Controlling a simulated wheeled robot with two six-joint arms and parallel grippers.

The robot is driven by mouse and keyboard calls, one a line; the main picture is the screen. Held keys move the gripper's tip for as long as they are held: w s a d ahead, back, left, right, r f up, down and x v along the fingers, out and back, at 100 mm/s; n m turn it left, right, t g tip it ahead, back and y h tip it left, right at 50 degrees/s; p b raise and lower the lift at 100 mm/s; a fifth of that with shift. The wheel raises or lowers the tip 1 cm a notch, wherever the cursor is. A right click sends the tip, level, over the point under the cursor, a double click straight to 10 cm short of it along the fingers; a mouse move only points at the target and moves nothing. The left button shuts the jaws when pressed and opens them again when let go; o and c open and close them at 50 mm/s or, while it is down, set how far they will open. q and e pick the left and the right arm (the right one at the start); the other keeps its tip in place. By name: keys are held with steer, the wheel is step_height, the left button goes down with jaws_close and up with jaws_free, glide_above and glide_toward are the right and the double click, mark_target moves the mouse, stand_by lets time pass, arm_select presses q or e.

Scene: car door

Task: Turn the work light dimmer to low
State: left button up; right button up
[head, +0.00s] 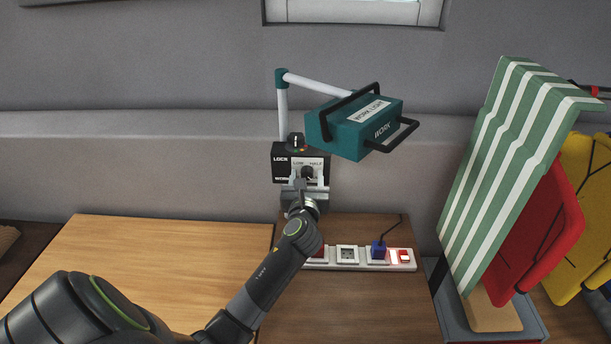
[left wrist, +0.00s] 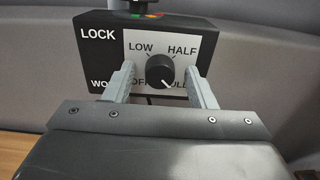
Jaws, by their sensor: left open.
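The work light (head: 352,130) is a teal box on a white arm above a black control box (head: 281,168) labelled LOCK. The box's light panel carries a round black dimmer knob (left wrist: 160,70), with LOW at upper left, HALF at upper right, and partly covered labels below. The knob's white pointer line aims down and right, toward the partly hidden FULL label. In the left wrist view my left gripper (left wrist: 160,76) is open, with one finger on each side of the knob and visible gaps between. In the head view the left gripper (head: 306,184) is in front of the panel.
A second knob (head: 296,140) with coloured marks sits on top of the control box. A power strip (head: 347,256) with a blue plug (head: 378,250) lies on the bench below. Green-striped, red and yellow folded items stand at right. The wooden top (head: 150,255) at left is clear.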

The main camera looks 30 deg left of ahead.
arm_select(q)
steer(key=shift+d, duration=0.1)
steer(key=c, duration=1)
steer(key=shift+n, duration=0.3)
